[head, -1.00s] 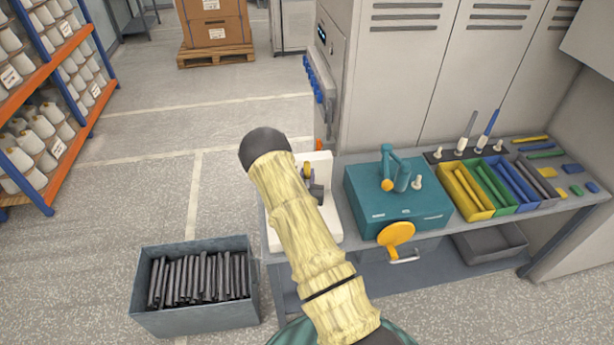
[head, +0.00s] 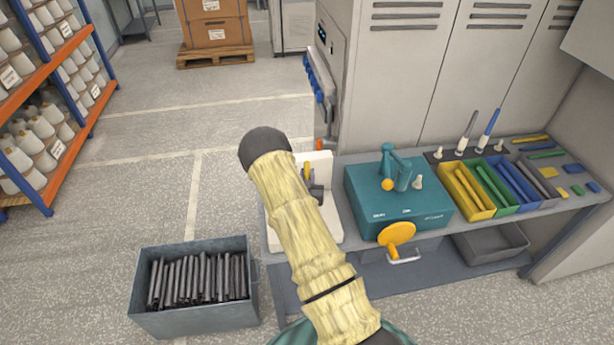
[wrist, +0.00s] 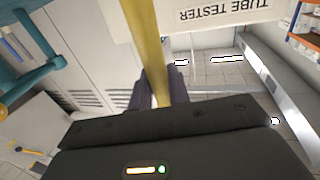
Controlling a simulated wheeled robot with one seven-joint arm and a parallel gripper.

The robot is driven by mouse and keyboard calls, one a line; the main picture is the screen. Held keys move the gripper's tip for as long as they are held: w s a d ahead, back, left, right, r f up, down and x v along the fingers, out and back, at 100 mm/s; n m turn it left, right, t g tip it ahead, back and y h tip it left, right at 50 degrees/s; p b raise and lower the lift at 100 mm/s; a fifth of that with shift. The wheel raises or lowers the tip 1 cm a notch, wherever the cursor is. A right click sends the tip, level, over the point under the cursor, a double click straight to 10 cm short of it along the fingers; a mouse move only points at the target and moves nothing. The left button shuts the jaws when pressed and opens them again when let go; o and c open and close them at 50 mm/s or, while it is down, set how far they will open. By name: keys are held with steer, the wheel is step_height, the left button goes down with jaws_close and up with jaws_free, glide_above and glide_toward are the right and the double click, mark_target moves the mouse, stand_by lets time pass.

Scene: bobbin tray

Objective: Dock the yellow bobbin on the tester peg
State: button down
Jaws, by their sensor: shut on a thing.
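The yellow bobbin (wrist: 147,45) is a long thin rod in the wrist view, gripped between the two dark fingers of my gripper (wrist: 159,92). Its far end runs out of the top of the picture. In the head view a short piece of the yellow bobbin (head: 307,168) shows beside my arm, with part of my dark gripper (head: 317,192) below it. The white tube tester (head: 329,229) stands at the bench's left end, partly behind my arm. Its lettered white face (wrist: 225,14) shows close to the bobbin in the wrist view. I cannot make out the tester peg.
A teal machine (head: 395,205) with a yellow disc stands right of the tester. Farther right are coloured bins (head: 466,190) of rods and a dark strip of white pegs, some carrying rods. A grey crate (head: 195,318) of dark rods sits on the floor at left.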

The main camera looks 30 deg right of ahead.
steer(key=shift+f+b, duration=0.4)
steer(key=shift+f, duration=0.1)
steer(key=c, duration=1.6)
jaws_free()
steer(key=b+v, duration=0.1)
steer(key=v, duration=1)
steer(key=shift+r, duration=0.1)
